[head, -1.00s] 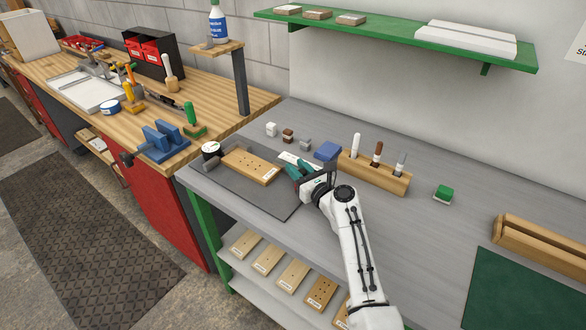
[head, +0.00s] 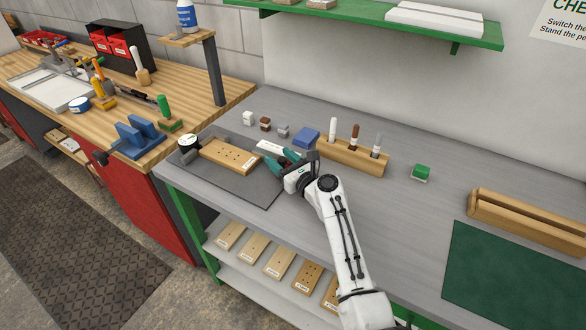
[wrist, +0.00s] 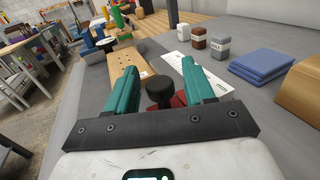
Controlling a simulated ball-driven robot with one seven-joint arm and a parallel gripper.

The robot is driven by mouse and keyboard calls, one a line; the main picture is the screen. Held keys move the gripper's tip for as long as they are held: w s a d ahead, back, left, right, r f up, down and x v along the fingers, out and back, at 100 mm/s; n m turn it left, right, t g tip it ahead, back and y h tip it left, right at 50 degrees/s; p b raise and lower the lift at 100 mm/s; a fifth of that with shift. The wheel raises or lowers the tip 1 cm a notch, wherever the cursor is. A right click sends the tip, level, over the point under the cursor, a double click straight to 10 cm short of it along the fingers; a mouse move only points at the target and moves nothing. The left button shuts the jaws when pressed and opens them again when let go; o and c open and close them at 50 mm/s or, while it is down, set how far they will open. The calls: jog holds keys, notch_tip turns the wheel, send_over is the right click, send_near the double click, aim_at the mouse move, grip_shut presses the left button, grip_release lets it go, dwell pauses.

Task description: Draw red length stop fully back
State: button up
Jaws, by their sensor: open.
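The red length stop (wrist: 180,101) shows in the wrist view as a low red part with a black round knob (wrist: 159,93) on it. The knob stands between the teal fingers of my gripper (wrist: 158,70), nearer their base than their tips. My gripper is open, with a gap visible around the knob. The drilled wooden board (wrist: 129,68) lies just beyond the fingertips. In the head view my gripper (head: 276,160) is at the right end of the board (head: 229,155). The stop is hidden there behind my gripper.
The board lies on a dark mat (head: 245,190). A wooden marker holder (head: 352,158) stands right of my gripper. The bench front is clear.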

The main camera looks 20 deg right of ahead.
jog(key=v, duration=0.9)
jog(key=shift+s+d+p, duration=0.1)
jog(key=shift+s+p, duration=0.1)
jog(key=shift+p, duration=0.15)
